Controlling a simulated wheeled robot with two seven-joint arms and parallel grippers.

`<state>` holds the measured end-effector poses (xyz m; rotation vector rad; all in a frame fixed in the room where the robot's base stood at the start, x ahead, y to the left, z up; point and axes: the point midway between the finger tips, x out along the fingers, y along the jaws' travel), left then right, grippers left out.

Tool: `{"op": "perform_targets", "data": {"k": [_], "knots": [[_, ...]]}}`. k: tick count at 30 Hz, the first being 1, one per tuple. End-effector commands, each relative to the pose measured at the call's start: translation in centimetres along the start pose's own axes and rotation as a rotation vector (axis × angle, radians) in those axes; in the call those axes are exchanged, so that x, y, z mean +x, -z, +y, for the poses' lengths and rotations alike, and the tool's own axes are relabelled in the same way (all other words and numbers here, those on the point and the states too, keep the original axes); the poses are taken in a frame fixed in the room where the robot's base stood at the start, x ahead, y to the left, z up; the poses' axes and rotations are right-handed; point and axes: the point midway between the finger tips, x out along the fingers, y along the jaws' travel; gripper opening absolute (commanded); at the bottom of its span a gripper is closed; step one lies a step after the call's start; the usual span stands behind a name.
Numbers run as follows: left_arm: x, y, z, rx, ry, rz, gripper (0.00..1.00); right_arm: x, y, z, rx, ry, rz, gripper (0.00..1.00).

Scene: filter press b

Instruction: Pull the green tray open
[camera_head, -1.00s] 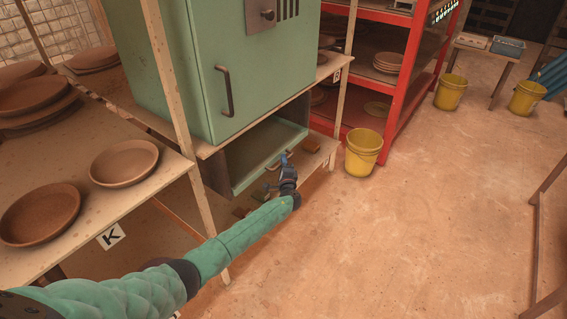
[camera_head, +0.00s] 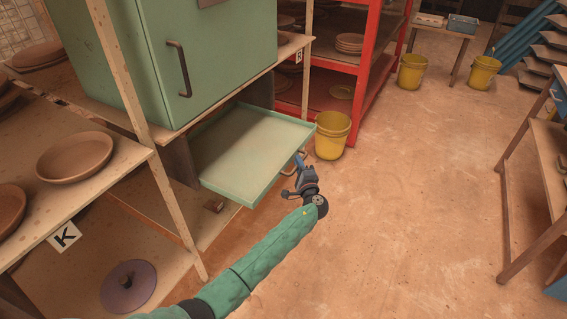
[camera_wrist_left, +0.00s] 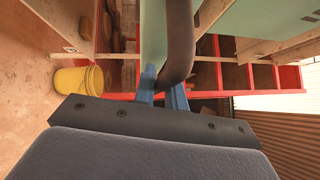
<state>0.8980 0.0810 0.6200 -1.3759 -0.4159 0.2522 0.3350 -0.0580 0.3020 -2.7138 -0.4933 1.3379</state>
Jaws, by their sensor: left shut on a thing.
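The green tray (camera_head: 252,148) sticks out from its slot under the green cabinet, far enough that its empty floor shows. My left gripper (camera_head: 299,160) is at the tray's front edge, near its right corner. In the left wrist view the blue fingers (camera_wrist_left: 160,88) are shut on a dark curved handle (camera_wrist_left: 180,45), with the green tray edge (camera_wrist_left: 153,35) beside it. My right gripper is not in view.
The green cabinet (camera_head: 150,50) stands above the tray. A yellow bucket (camera_head: 331,136) is close beyond the tray's front corner, before a red rack (camera_head: 372,80). A shelf with clay plates (camera_head: 75,158) is at left. The floor to the right is open.

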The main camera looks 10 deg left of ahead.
Motion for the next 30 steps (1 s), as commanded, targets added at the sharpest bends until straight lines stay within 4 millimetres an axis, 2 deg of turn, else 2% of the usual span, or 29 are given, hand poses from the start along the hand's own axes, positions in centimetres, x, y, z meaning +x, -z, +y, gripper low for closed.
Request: {"op": "perform_targets", "data": {"k": [3, 12, 18, 29, 30], "knots": [[-1.7, 1.6, -0.1, -0.001, -0.002, 0.001, 0.00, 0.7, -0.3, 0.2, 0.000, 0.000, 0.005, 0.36], [-4.8, 4.8, -1.0, -0.001, -0.002, 0.000, 0.00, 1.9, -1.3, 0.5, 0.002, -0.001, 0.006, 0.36], [-5.7, 5.7, -1.4, 0.001, -0.001, 0.001, 0.00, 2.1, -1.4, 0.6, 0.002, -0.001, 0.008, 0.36], [-5.8, 5.8, -1.5, 0.001, -0.001, 0.001, 0.00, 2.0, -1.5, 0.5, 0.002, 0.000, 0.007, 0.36], [-5.8, 5.8, -1.5, 0.001, -0.001, 0.001, 0.17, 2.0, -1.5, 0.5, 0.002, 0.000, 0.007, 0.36]]}}
